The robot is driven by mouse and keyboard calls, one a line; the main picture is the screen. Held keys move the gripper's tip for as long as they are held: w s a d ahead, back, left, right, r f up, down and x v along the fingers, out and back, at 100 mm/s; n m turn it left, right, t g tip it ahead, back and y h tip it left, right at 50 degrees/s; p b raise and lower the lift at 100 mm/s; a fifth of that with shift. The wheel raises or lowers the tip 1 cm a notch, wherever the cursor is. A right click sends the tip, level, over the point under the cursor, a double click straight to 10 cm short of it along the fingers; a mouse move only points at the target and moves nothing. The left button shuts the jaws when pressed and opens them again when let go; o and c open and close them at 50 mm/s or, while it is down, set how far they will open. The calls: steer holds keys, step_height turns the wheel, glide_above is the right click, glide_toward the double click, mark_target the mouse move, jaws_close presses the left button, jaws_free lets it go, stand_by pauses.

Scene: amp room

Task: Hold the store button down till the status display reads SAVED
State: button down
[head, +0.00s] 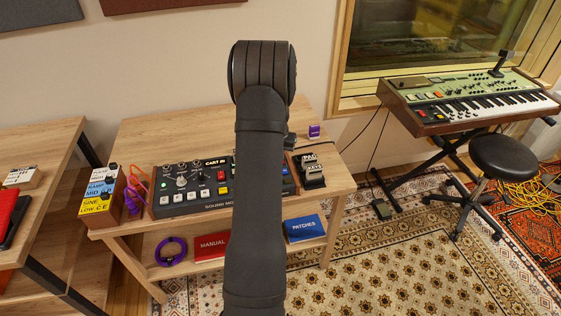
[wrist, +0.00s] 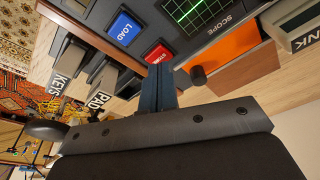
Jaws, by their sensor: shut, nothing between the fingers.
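The store button (wrist: 158,54) is red, with its label partly readable, on the dark console in the wrist view. My gripper (wrist: 158,74) is shut and empty, its fingertips right by the lower edge of the store button. I cannot tell whether they touch it. The blue LOAD button (wrist: 126,29) is beside it to the upper left. A green-traced screen (wrist: 195,12) labelled SCOPE is at the top. In the head view the console (head: 185,200) is on the wooden desk, its middle hidden by my arm. I see no readable status display.
Grey KEYS (wrist: 68,62) and PAD (wrist: 103,80) pedals stand left of the store button in the wrist view. An orange-faced box (wrist: 222,55) is to its right. In the head view, a purple cable (head: 135,188) lies at the console's left end.

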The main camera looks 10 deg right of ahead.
steer(key=shift+f, duration=0.7)
steer(key=shift+r, duration=0.1)
stand_by(2.0)
steer(key=shift+w+d+v, duration=0.1)
steer(key=shift+w+v, duration=0.1)
steer(key=shift+v, duration=0.95)
steer(key=shift+w+d+v, duration=0.15)
steer(key=shift+w+v, duration=0.05)
steer(key=shift+v, duration=0.9)
steer(key=shift+w+d+v, duration=0.1)
steer(key=shift+w+v, duration=0.1)
steer(key=shift+v, duration=0.95)
steer(key=shift+s+a+x, duration=0.1)
steer(key=shift+s+x, duration=0.1)
steer(key=shift+x, duration=0.85)
steer(key=shift+s+a+x, duration=0.1)
steer(key=shift+s+x, duration=0.05)
steer(key=shift+x, duration=0.9)
steer(key=shift+s+a+x, duration=0.15)
steer(key=shift+s+x, duration=0.05)
steer(key=shift+x, duration=0.85)
